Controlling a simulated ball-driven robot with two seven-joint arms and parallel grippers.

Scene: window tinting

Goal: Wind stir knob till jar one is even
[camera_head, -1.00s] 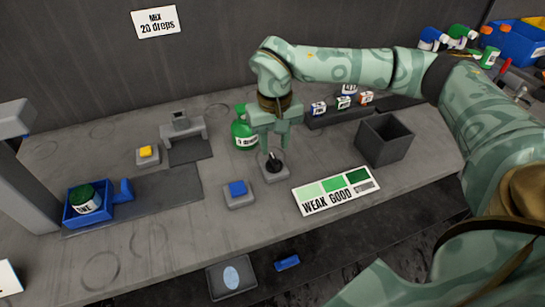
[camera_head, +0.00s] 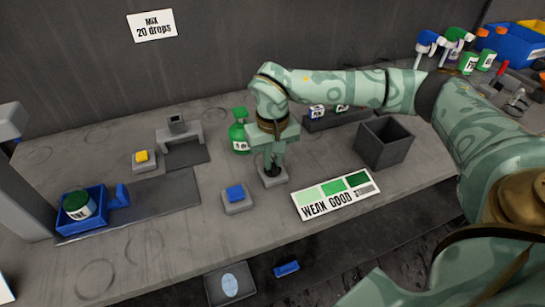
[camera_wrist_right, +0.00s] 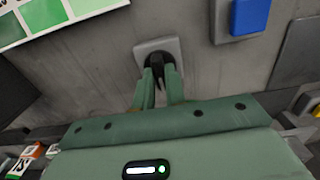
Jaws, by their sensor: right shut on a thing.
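The stir knob is a small black knob (camera_wrist_right: 158,62) on a grey square base (camera_head: 274,178). My right gripper (camera_head: 272,168) points down over it, with its fingers closed around the knob; the right wrist view shows the two fingers (camera_wrist_right: 159,82) on either side of it. Jar one (camera_head: 77,206), with a green top and a partly readable "ONE" label, sits in a blue holder (camera_head: 101,211) at the left. Its contents are too small to judge. My left gripper is not in view.
A blue button (camera_head: 236,193) stands just left of the knob, and a yellow button (camera_head: 144,157) farther left. A WEAK–GOOD shade card (camera_head: 335,195) and an open grey bin (camera_head: 385,142) lie to the right.

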